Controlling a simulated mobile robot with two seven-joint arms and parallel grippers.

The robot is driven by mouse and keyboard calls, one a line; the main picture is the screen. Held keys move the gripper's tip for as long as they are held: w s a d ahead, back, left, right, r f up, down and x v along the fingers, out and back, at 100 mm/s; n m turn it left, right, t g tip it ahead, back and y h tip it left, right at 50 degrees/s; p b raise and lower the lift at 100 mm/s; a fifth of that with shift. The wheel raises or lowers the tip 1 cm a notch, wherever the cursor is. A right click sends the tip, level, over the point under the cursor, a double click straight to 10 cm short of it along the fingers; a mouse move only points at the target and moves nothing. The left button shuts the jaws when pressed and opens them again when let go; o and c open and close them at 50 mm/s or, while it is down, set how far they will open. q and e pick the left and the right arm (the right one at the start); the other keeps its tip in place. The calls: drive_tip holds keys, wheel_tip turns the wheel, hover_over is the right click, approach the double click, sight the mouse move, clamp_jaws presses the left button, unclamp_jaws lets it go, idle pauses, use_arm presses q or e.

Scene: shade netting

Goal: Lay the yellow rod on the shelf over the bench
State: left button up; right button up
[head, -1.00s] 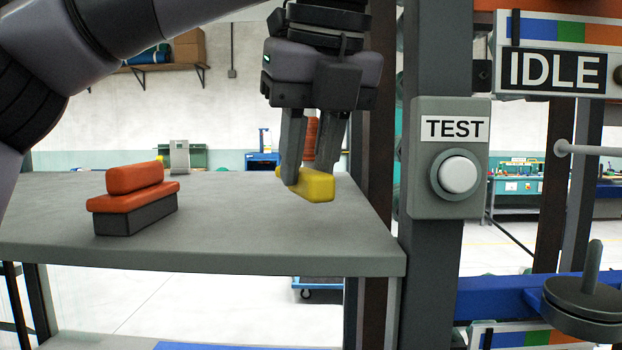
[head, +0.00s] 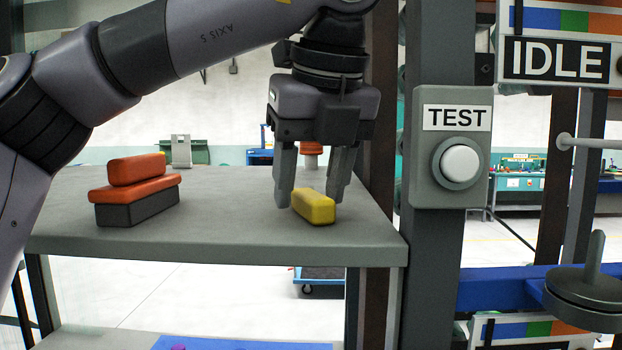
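The yellow rod (head: 313,207) lies on the grey shelf (head: 240,235), near its right front corner, with its near end towards me. My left gripper (head: 310,200) is open above it, its two fingers spread to either side of the rod with gaps showing. The fingertips are low, close to the shelf top. My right gripper is not in view.
Orange blocks on a dark block (head: 133,192) stand on the left of the shelf. A dark post with a TEST button box (head: 450,147) rises right of the shelf. The shelf middle is clear. A blue beam (head: 495,288) runs lower right.

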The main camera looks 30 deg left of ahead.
use_arm(q)
drive_tip(key=shift+p+v, duration=0.35)
drive_tip(key=shift+v, duration=3.5)
